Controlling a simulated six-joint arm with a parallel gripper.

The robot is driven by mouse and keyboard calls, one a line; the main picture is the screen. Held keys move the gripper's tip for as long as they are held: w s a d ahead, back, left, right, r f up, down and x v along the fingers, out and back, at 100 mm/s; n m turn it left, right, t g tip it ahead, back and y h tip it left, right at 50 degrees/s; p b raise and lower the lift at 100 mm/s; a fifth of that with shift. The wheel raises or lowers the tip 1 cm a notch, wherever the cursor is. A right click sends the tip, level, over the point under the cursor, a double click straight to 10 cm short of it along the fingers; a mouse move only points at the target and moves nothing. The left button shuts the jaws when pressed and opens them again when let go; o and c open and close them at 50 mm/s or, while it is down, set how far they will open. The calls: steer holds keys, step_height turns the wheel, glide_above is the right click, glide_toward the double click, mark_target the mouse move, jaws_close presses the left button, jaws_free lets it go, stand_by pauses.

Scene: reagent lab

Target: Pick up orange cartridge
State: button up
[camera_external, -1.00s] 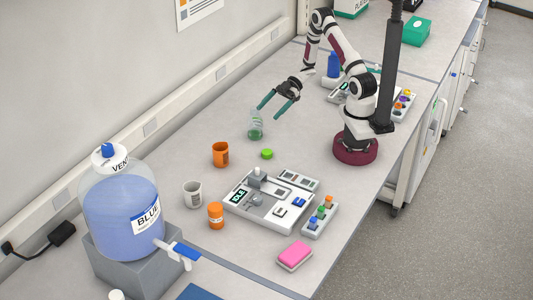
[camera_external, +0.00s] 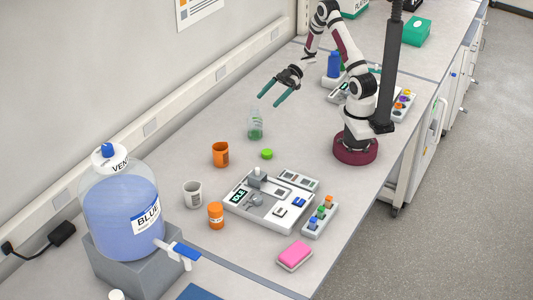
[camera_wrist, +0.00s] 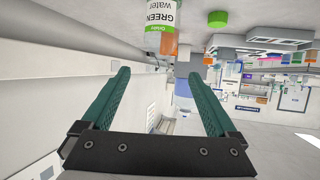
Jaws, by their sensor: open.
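A small rack (camera_external: 318,228) beside the white instrument holds a blue, a green and an orange cartridge (camera_external: 328,201); the orange one stands at the end farthest from the camera. A second rack (camera_external: 397,113) behind my base also holds small coloured pieces, with an orange one (camera_external: 399,105) among them. My gripper (camera_external: 269,100) is open and empty, raised above the bench near the clear flask with green liquid, well away from both racks. In the wrist view my gripper (camera_wrist: 158,73) has its two teal fingers spread with nothing between them.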

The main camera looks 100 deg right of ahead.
step_height(320, 180, up, 9)
steer(key=w+a+f+m+g+h, duration=0.25)
steer(key=w+a, duration=0.25)
steer(key=w, duration=0.5)
steer(key=w+a+f+m+g+h, duration=0.1)
steer(key=w+a+f, duration=0.3)
steer(key=w, duration=0.5)
steer(key=w+a+f+h, duration=0.1)
steer(key=w+a, duration=0.3)
steer(key=a, duration=0.2)
steer(key=w+a+h, duration=0.2)
steer(key=w+a, duration=0.1)
steer(key=a, duration=0.4)
steer(key=s+a+r+m+t+h, duration=0.1)
steer(key=a+r+m+h, duration=0.1)
steer(key=a, duration=0.8)
steer(key=s+a+r+m+t+h, duration=0.1)
steer(key=a+r+m+t, duration=0.1)
steer(key=a, duration=0.7)
steer(key=s+a+r+m+t+h, duration=0.25)
steer(key=s+a+r, duration=0.25)
steer(key=s+a, duration=0.55)
glide_toward(220, 207)
steer(key=shift+g+y, duration=0.3)
steer(key=shift+y, duration=0.1)
steer(key=x, duration=1)
steer(key=shift+d+r, duration=0.1)
steer(key=shift+d, duration=0.15)
jaws_close()
